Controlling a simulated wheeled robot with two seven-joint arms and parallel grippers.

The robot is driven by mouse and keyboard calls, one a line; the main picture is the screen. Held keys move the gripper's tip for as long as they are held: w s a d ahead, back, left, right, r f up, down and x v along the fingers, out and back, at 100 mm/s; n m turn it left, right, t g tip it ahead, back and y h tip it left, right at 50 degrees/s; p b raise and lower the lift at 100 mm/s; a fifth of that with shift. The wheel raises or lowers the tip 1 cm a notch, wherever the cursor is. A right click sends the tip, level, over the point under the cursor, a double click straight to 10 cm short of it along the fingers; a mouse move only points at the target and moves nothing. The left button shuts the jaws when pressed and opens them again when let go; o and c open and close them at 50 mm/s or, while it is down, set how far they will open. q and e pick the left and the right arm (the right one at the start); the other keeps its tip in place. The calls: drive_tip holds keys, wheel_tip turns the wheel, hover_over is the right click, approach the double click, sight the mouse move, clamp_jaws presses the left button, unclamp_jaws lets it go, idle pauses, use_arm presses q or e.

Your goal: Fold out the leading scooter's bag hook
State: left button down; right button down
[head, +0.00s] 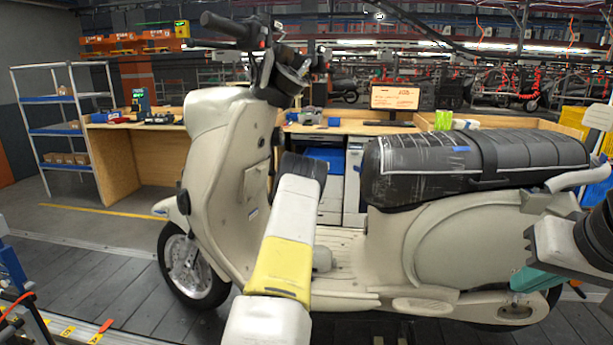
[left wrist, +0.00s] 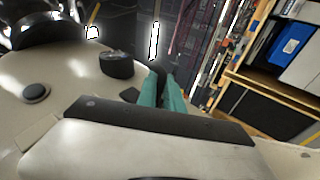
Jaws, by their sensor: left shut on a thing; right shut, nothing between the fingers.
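The cream scooter (head: 225,150) stands side-on in the head view, its front to the left. My left arm reaches up to the inner side of its leg shield; its fingers are hidden there behind my wrist. In the left wrist view, the teal fingers of my left gripper (left wrist: 166,92) are closed at the leg shield (left wrist: 75,88). A small dark piece, apparently the bag hook (left wrist: 158,74), shows at their tips, mostly covered; its fold angle cannot be told. My right gripper (head: 522,280) is shut and empty, in front of the scooter's rear side.
A black wrapped seat (head: 470,160) tops the scooter's rear. A black knob (left wrist: 117,64) and a round lock (left wrist: 35,92) sit on the leg shield near my left fingers. The handlebar (head: 235,28) rises above. A wooden workbench (head: 130,155) and shelf rack (head: 60,130) stand behind.

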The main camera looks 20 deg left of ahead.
use_arm(q)
drive_tip(key=c, duration=1.8)
unclamp_jaws()
drive_tip(key=shift+o, duration=0.2)
drive_tip(key=v, duration=0.8)
drive_tip(key=shift+w, duration=0.1)
